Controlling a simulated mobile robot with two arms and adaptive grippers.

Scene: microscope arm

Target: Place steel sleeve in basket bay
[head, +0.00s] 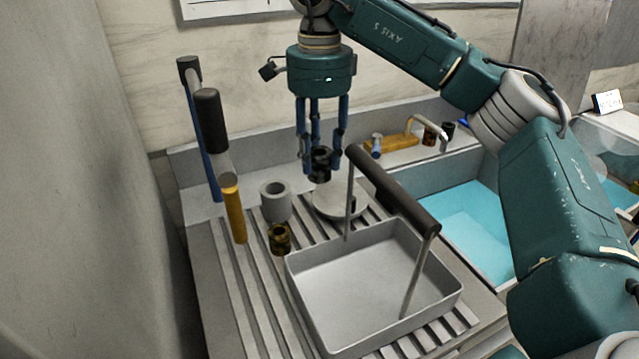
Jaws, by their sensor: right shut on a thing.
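My right gripper (321,170) points straight down over the ribbed drainboard. Its blue fingers are shut on a small dark cylinder (321,158), which is above or just at a pale round disc (330,206); I cannot tell if they touch. A light grey hollow cylinder (275,204) stands upright to the left of the gripper. I cannot tell whether it or the dark piece is the steel sleeve. The grey basket (452,297) with a black-gripped handle (392,190) stands in front and to the right; its visible floor is empty. My left gripper is not in view.
A brass-coloured hollow piece (279,239) stands in front of the grey cylinder. A yellow-and-grey tool with a black top (235,210) and a blue brush-like tool (208,150) stand at left. A blue-filled sink (470,235) lies right; a faucet (430,125) and small bottles are behind.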

